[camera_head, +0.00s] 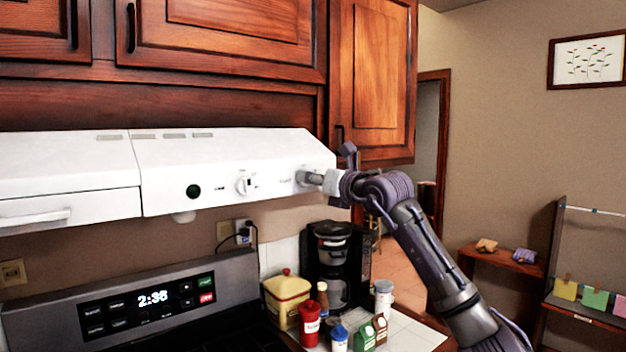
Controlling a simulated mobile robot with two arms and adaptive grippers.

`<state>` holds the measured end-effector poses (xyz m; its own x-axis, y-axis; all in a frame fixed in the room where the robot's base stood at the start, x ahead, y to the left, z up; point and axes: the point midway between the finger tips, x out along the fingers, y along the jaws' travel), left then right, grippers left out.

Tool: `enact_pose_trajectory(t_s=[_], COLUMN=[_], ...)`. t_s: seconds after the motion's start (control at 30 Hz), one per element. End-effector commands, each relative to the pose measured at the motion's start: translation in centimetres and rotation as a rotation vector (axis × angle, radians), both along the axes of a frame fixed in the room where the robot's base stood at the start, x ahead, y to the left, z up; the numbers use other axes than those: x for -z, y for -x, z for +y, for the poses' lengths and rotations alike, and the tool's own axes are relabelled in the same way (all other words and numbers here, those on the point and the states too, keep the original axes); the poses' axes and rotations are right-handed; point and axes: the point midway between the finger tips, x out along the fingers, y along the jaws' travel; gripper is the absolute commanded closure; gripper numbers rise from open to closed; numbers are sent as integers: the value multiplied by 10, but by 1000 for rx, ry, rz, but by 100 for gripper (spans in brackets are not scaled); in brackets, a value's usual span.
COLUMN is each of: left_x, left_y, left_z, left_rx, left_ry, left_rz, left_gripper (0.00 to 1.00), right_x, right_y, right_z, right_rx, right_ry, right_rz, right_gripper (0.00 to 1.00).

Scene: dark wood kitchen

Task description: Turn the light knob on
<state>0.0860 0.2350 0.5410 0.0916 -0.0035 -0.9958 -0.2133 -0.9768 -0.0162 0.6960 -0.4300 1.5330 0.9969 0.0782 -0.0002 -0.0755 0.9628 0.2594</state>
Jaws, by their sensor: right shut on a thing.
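The white range hood (235,150) hangs under the dark wood cabinets. A white knob (243,184) stands on the middle of its front panel, with small marks around it. My right gripper (308,178) comes in from the right and is at the right end of the panel, shut on the light knob there. The fingers hide most of that knob, so its turned position cannot be told. A small label left of the fingers is too small to read. My left gripper is not in view.
Below the hood are a stove panel (140,303) with a clock, a yellow canister (287,300), a black coffee maker (337,262) and several bottles and shakers on the counter. A tall cabinet door (372,75) hangs close above my right gripper. The doorway behind is open.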

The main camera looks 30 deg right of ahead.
Motion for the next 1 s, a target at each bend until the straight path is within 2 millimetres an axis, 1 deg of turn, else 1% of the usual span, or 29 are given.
enact_pose_trajectory(t_s=[0.27, 0.47, 0.7, 1.0], left_x=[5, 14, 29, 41], left_y=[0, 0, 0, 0], left_z=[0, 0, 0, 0], left_rx=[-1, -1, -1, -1], left_ry=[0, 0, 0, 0], left_rz=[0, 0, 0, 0], left_gripper=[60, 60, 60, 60], right_x=[1, 3, 3, 3], right_y=[0, 0, 0, 0], right_z=[0, -1, -1, -2], right_rx=[0, 0, 0, 0], right_ry=[-39, -147, -355, -638], right_rz=[3, 12, 26, 50], right_gripper=[100, 100, 100, 100])
